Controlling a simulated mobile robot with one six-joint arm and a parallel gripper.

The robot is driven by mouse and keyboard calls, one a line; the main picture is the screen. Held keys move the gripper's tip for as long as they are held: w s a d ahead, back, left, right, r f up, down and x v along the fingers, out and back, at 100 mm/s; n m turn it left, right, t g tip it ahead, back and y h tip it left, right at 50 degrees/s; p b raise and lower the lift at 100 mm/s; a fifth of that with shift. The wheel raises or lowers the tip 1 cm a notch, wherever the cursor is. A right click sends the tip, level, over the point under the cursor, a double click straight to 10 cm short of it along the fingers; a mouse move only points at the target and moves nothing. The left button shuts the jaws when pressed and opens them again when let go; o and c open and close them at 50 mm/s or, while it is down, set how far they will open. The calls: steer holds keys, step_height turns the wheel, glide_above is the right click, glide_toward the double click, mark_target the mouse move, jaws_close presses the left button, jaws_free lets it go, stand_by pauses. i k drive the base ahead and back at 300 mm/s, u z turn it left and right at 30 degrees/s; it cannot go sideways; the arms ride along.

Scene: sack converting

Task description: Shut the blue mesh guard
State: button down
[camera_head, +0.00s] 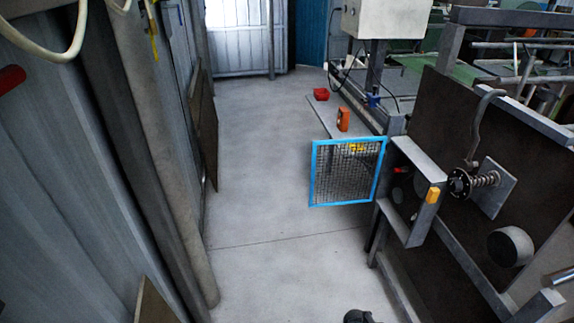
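The blue mesh guard (346,175) is a blue rectangular frame filled with dark wire mesh. It stands open, swung out over the walkway from the left side of a grey box-like housing (428,214) on the machine. Its right edge is next to the housing; its left edge is free. The housing front is uncovered, with dark and red parts inside and a yellow-orange block on its right edge. My gripper cannot be made out. A small dark rounded shape shows at the bottom edge, and I cannot tell what it is.
Behind the guard, a low grey shelf (330,122) holds an orange item (343,119) and a red item (321,94). A corrugated wall and posts line the left. The concrete floor (262,210) between is clear. A spring-loaded shaft (480,180) sticks out at the right.

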mark_target(314, 164)
steer(key=u, duration=0.1)
steer(key=k, duration=0.65)
steer(key=u, duration=0.65)
steer(key=i, duration=1.55)
steer(key=z, duration=0.7)
steer(key=i, duration=0.45)
steer(key=z, duration=0.15)
